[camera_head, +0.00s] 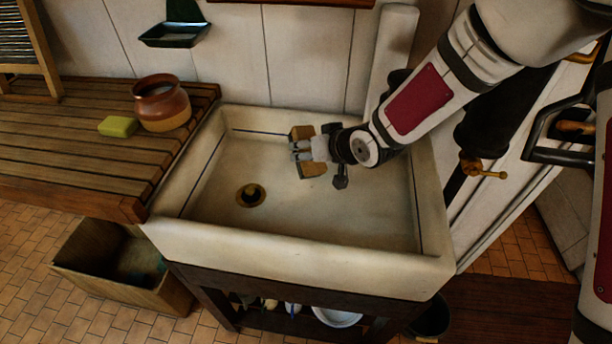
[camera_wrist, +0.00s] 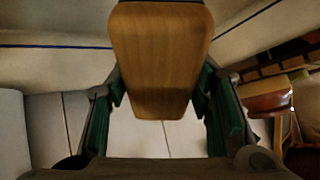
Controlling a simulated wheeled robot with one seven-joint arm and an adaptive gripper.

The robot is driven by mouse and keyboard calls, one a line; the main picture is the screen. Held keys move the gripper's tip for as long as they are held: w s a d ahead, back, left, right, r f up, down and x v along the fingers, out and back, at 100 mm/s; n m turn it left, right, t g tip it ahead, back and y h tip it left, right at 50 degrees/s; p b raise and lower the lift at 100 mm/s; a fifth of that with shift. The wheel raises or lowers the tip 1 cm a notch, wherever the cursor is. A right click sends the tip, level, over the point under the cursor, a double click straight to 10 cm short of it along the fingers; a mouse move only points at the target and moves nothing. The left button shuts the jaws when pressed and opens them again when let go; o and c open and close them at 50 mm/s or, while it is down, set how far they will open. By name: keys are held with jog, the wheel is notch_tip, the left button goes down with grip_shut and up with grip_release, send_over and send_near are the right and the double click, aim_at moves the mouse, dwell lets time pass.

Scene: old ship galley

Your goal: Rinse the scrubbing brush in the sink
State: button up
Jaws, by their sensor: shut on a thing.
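The white sink (camera_head: 270,240) stands in the middle of the head view, with a dark round drain (camera_head: 250,195) in its floor. My gripper (camera_head: 305,151) is over the back of the basin, right of the drain. It is shut on the scrubbing brush (camera_head: 301,133), whose wooden body shows above and below the fingers. In the wrist view the brush (camera_wrist: 160,60) is a smooth wooden block between the green-lined fingers. Its bristles are hidden. I cannot tell whether the brush touches the basin. No running water is seen.
A slatted wooden counter (camera_head: 90,160) adjoins the sink on the left, with a brown pot (camera_head: 162,103) and a yellow-green sponge (camera_head: 118,126). A green soap dish (camera_head: 175,36) is on the wall. A brass tap (camera_head: 483,170) is at right. A wooden box (camera_head: 125,265) stands on the floor.

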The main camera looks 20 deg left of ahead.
aim_at(302, 135)
jog(key=shift+r+p, duration=0.7)
jog(key=shift+r, duration=1.8)
dwell(0.3)
jog(key=shift+r+p, duration=0.7)
jog(key=shift+r, duration=1.3)
